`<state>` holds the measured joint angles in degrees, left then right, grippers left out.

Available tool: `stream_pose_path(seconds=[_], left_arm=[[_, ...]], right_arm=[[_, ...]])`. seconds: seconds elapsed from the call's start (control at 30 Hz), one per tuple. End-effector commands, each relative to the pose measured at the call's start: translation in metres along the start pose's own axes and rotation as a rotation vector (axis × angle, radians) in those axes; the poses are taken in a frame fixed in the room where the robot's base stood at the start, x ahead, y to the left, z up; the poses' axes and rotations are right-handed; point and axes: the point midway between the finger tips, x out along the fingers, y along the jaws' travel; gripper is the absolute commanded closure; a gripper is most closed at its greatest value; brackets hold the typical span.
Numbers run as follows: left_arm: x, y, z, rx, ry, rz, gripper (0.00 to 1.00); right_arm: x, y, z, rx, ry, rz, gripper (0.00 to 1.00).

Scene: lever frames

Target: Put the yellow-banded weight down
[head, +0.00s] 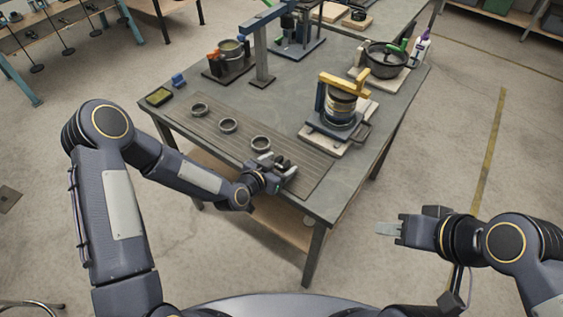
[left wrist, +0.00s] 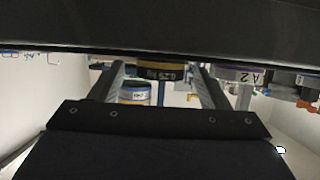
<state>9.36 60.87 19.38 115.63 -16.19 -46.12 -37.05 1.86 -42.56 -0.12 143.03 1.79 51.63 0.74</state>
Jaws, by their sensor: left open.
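The yellow-banded weight (left wrist: 162,71) is a dark disc marked 0.25 kg, seen between the fingers of my left gripper (left wrist: 160,88) in the left wrist view. The fingers stand open on either side of it. In the head view my left gripper (head: 282,166) is low over the near part of the ribbed mat (head: 300,168), with a small dark shape at its fingertips. I cannot tell whether the weight touches the mat. My right gripper (head: 388,229) is off the table at the right; its finger gap is not clear.
Several things stand on the table (head: 290,98). A frame with a yellow lever (head: 345,82) and stacked discs stands to the right. A black pot (head: 386,62) and a blue-grey post (head: 262,60) are behind.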

Motion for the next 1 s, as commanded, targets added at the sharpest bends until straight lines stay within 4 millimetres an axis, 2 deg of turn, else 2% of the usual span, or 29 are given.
stream_pose_path(seconds=[0.13,0.17,0.6,0.83,1.0], left_arm=[[0.000,0.000,0.000,0.000,0.000,0.000,0.30],[0.000,0.000,0.000,0.000,0.000,0.000,0.33],[0.000,0.000,-0.001,0.001,0.001,0.000,0.90],[-0.001,0.000,-0.002,0.001,0.002,0.000,0.90],[-0.004,0.000,-0.012,0.003,0.004,-0.001,0.90]], right_arm=[[0.001,0.000,0.000,0.000,0.000,0.000,0.64],[0.001,0.000,0.000,0.000,0.000,0.000,0.64],[0.000,0.000,0.000,0.000,0.000,0.000,0.64],[0.001,0.000,0.000,0.000,0.000,0.000,0.64],[0.002,0.001,0.001,0.000,0.000,0.000,0.64]])
